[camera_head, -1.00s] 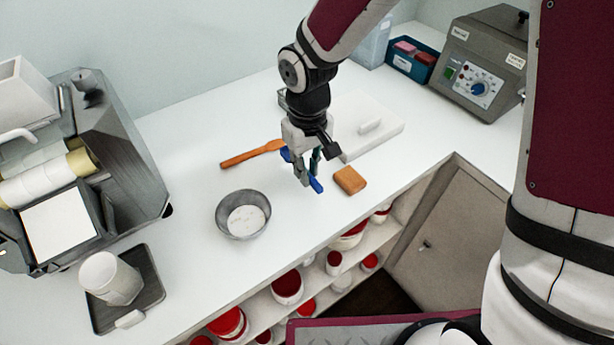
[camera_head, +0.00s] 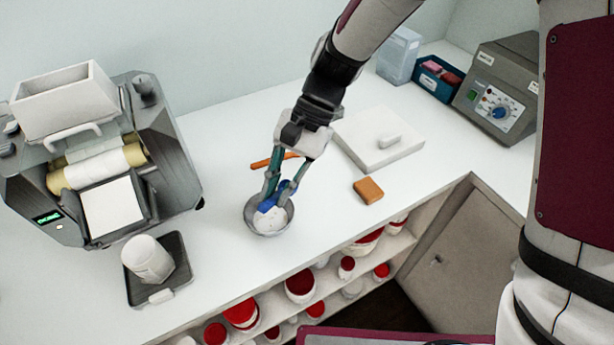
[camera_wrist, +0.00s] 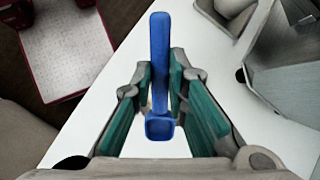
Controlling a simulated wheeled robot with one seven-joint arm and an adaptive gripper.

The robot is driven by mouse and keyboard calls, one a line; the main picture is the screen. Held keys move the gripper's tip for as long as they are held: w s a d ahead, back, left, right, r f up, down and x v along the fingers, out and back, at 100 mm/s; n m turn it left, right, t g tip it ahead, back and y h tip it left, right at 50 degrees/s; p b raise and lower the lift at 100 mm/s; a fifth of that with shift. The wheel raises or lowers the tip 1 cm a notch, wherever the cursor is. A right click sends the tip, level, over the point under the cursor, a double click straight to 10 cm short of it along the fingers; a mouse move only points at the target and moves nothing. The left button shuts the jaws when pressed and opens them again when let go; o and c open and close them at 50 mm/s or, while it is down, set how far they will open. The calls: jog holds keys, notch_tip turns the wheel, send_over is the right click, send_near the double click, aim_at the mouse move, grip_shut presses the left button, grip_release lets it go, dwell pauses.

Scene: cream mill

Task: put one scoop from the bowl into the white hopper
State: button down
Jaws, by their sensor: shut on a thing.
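My gripper (camera_head: 277,192) is shut on a blue scoop (camera_head: 268,206). In the wrist view the blue scoop (camera_wrist: 160,50) stands between the green-padded fingers of my gripper (camera_wrist: 160,84). The grey metal bowl (camera_head: 288,224) is on the counter, with pale contents inside. In the head view the scoop's lower part and my fingertips overlap the bowl; whether the scoop touches the contents, or carries any, I cannot tell. The white hopper (camera_head: 66,107) is an open box on top of the grey mill (camera_head: 172,172) at the left.
A white cup (camera_head: 148,260) stands on a dark tray (camera_head: 178,284) before the mill. An orange spatula (camera_head: 262,163) lies behind my gripper. An orange-brown block (camera_head: 368,190) and a white board (camera_head: 360,150) are to the right. Counter between mill and bowl is clear.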

jog(key=a+r+m+y, duration=0.2)
jog(key=a+m+y, duration=0.1)
jog(key=a, duration=0.1)
jog(key=shift+s+d+f+b, duration=0.15)
jog(key=shift+f+b, duration=0.45)
jog(key=shift+f, duration=0.85)
jog(key=shift+s+a+f+b, duration=0.15)
jog(key=shift+f+b, duration=0.45)
jog(key=shift+f, duration=0.85)
jog(key=shift+s+d+f+b, duration=0.15)
jog(key=shift+f+b, duration=0.45)
jog(key=shift+f, duration=0.85)
jog(key=shift+f, duration=0.1)
notch_tip(320, 180, up, 8)
jog(key=p, duration=0.4)
jog(key=shift+f, duration=0.15)
